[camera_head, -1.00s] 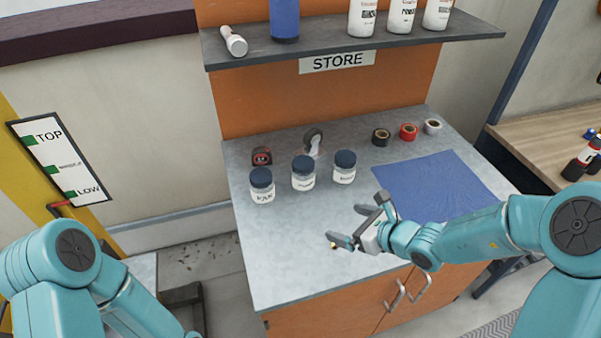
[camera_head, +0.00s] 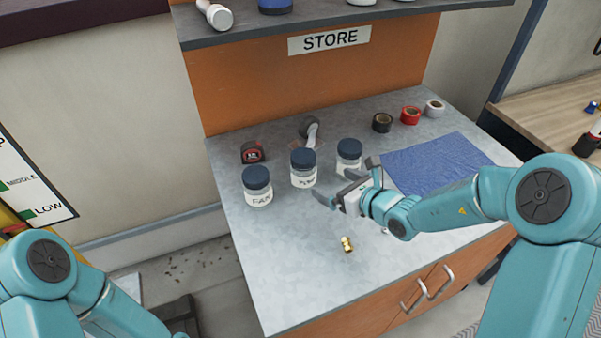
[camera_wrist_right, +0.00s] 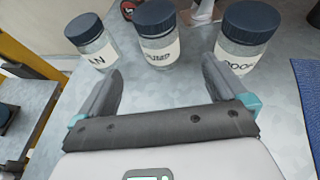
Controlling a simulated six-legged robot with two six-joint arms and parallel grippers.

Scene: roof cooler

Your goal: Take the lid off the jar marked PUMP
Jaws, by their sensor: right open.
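Three clear jars with dark blue lids and white labels stand in a row on the grey worktop. The middle one is the PUMP jar (camera_head: 303,177); its label reads PUMP in the right wrist view (camera_wrist_right: 160,52). Its lid (camera_head: 303,160) is on. The FAN jar (camera_head: 257,196) stands to its left and the DOOR jar (camera_head: 348,158) to its right. My right gripper (camera_head: 342,183) is open and empty, in front of the PUMP and DOOR jars and apart from them. In the right wrist view its fingers (camera_wrist_right: 163,90) point towards the PUMP jar. My left gripper is out of view.
A brass fitting (camera_head: 347,244) lies on the worktop (camera_head: 290,270) near the front. A tape measure (camera_head: 252,152) and a grey-white tool (camera_head: 311,132) lie behind the jars. A blue cloth (camera_head: 435,163) and several tape rolls (camera_head: 411,115) are at right. A shelf (camera_head: 300,27) hangs above.

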